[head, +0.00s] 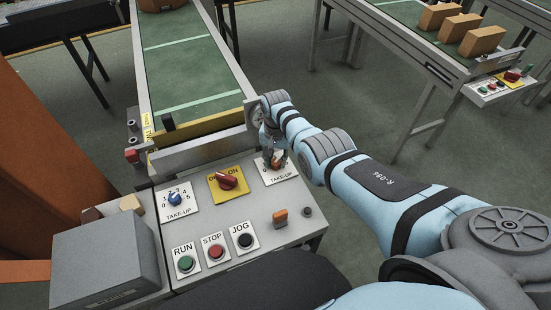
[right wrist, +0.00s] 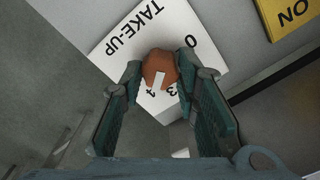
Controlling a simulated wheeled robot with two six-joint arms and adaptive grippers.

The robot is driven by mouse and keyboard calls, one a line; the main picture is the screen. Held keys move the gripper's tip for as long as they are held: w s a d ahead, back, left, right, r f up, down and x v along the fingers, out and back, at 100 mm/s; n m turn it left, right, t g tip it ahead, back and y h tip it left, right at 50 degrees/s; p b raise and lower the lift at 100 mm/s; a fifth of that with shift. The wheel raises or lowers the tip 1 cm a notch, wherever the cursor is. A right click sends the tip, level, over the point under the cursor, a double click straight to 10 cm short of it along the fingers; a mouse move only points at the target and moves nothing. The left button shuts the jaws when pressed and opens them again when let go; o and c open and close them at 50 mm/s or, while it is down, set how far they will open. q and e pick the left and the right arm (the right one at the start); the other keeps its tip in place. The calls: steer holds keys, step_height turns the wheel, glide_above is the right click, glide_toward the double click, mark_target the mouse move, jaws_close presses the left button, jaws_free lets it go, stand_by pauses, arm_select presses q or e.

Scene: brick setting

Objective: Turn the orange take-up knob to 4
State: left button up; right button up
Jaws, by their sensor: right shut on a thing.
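The orange take-up knob (head: 276,162) sits on a white plate (head: 287,174) marked TAKE-UP, at the right of the control panel's back row. My right gripper (head: 275,155) reaches down over it and is shut on it. In the right wrist view the orange knob (right wrist: 160,68) lies between the two fingertips of the right gripper (right wrist: 161,66). Its white pointer lies by the 3 and the 4 and looks nearer the 4. The 0 shows to the right; the fingers and knob hide other digits. My left gripper is not in view.
Green, red and black buttons sit in front, with a loose orange-capped piece (head: 281,217) nearby. A green conveyor (head: 187,60) runs behind the panel.

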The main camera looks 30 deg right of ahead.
mark_target(276, 161)
steer(key=o, duration=1.2)
steer(key=shift+c, duration=0.2)
step_height(276, 161, up, 12)
